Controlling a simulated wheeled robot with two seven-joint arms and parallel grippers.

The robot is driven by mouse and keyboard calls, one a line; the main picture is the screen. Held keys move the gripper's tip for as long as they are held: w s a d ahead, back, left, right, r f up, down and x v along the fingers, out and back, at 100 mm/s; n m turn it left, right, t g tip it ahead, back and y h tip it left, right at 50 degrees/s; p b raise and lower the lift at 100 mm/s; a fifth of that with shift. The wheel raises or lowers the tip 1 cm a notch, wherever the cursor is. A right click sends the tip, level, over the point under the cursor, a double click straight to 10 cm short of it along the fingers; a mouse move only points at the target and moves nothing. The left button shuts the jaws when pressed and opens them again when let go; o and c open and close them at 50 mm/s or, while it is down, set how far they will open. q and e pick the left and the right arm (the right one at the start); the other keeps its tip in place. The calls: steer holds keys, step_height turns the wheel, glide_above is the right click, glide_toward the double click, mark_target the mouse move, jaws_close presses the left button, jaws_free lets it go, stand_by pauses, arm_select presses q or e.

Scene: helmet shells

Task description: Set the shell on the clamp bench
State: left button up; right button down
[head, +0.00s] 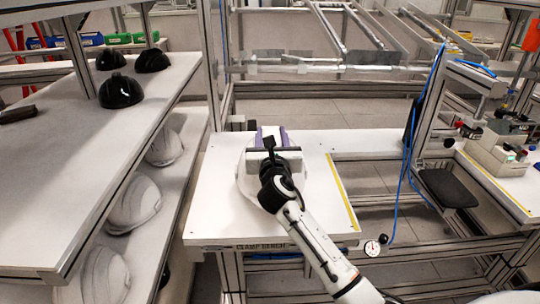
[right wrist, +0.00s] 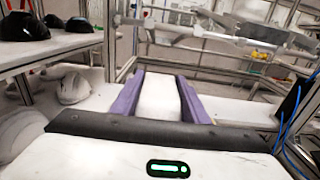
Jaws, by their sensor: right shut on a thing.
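The clamp bench (head: 217,208) is a white-topped table with a label on its front edge. My right gripper (head: 270,136) is over the left part of its top, its purple fingers pointing away. A pale rounded shell (head: 245,181) shows around and under the gripper, mostly hidden by it. In the right wrist view the purple fingers of my right gripper (right wrist: 160,90) are shut on a white part between them. I cannot tell whether the shell touches the bench top. My left gripper is not in view.
A shelf rack (head: 75,190) on the left holds black shells (head: 120,91) on top and white shells (head: 135,204) below. A yellow strip (head: 343,190) marks the bench's right side. A blue hose (head: 404,170) hangs to the right. The bench's front left is clear.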

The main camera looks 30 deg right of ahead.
steer(key=shift+f+b, duration=0.65)
steer(key=shift+f, duration=1.75)
steer(key=c, duration=1)
jaws_free()
steer(key=shift+c, duration=0.2)
steer(key=shift+r, duration=0.15)
steer(key=v, duration=1.2)
